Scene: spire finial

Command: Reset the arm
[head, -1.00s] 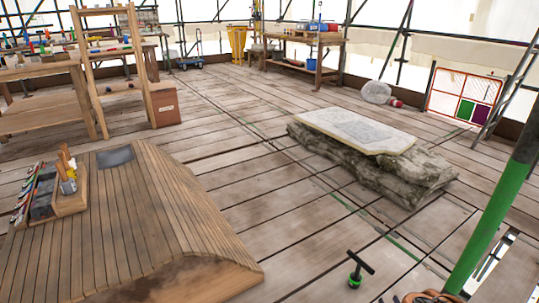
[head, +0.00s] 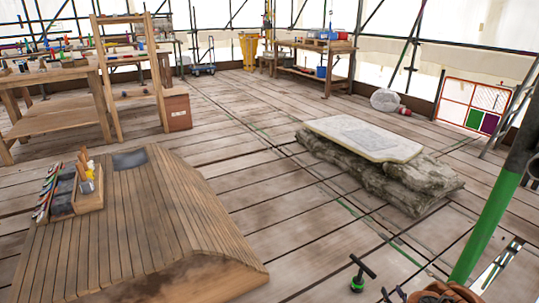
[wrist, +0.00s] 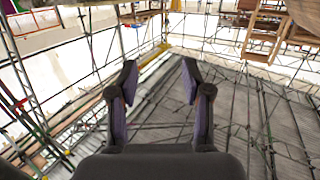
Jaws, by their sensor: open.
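My gripper (wrist: 160,82) shows in the wrist view with its two dark fingers spread apart. Nothing is between the fingers. Behind them the wrist view shows scaffold poles, pale sheeting and grey decking, with wooden furniture (wrist: 265,30) at the upper right. The wrist picture appears turned relative to the head view. My gripper and arm are not visible in the head view.
A curved plank-covered platform (head: 130,225) with a tool tray (head: 88,196) fills the lower left. A stone block (head: 385,180) topped by a pale board (head: 350,130) lies at right. A green pole (head: 487,228) stands at the right edge. The middle deck is open.

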